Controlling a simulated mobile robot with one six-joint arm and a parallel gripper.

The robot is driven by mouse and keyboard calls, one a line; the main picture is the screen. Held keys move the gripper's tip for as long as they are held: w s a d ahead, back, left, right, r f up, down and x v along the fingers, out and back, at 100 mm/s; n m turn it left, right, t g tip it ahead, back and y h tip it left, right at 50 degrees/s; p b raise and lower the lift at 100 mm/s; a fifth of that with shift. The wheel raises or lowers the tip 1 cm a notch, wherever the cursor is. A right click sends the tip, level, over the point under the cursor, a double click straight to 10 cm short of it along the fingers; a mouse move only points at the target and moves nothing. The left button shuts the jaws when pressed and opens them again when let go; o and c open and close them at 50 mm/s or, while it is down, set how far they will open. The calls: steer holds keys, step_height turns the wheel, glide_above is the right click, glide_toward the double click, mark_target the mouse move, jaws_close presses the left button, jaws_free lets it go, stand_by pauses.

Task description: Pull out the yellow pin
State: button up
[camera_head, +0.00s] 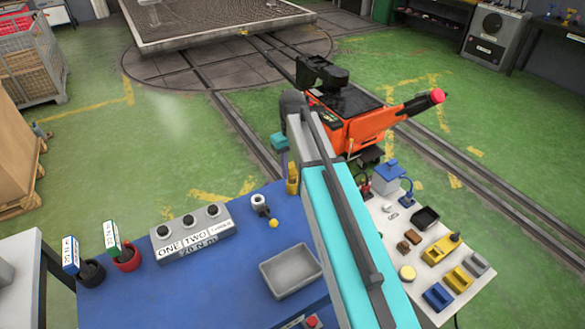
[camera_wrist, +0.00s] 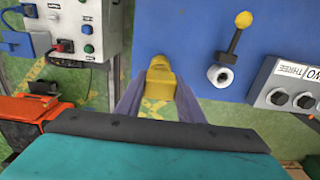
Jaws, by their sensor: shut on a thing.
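My gripper (camera_wrist: 160,98) points over the edge of the blue table, its two grey fingers on either side of a blunt yellow piece (camera_wrist: 160,75). It is shut on this piece. In the head view the yellow piece (camera_head: 292,179) shows beside my teal and grey arm, at the table's far edge. Its lower part is hidden, so I cannot tell whether it is the yellow pin or whether it sits in anything. A black lever with a yellow knob (camera_wrist: 243,20) and a white round part stands on the blue table, apart from my gripper; it also shows in the head view (camera_head: 273,222).
The blue table (camera_head: 225,270) carries a grey box with knobs (camera_head: 190,232) and a grey tray (camera_head: 290,270). A white table (camera_head: 395,232) at right holds coloured blocks. An orange machine (camera_head: 362,125) stands beyond my arm, by the rails.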

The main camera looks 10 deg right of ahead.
steer(key=shift+r+p, duration=1.55)
steer(key=shift+r, duration=0.9)
steer(key=shift+r+p, duration=1.55)
steer(key=shift+r, duration=0.95)
